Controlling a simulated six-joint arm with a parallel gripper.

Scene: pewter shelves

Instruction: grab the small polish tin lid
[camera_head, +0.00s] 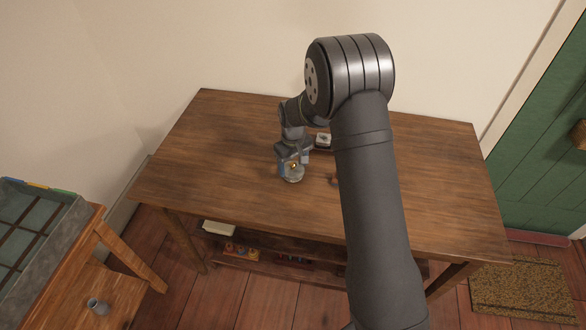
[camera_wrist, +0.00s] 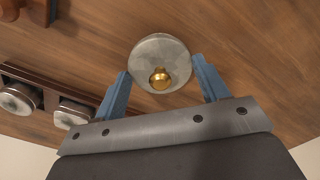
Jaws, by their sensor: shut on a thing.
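The small polish tin lid (camera_wrist: 150,45) is a round grey metal disc with a brass knob in its middle. In the wrist view it sits between the two blue fingertips of my gripper (camera_wrist: 161,67). My gripper is shut on the lid, gripping it at its sides. In the head view the lid (camera_head: 293,179) shows under my gripper (camera_head: 292,163), over the middle-left part of the wooden table. I cannot tell whether it touches the tabletop.
A dark holder (camera_wrist: 45,88) with round grey-topped pieces (camera_wrist: 17,98) stands at left in the wrist view. A small brown thing (camera_head: 334,181) lies beside my arm. The table's (camera_head: 190,150) left side is clear. A grey cup (camera_head: 98,306) stands on the lower wooden surface.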

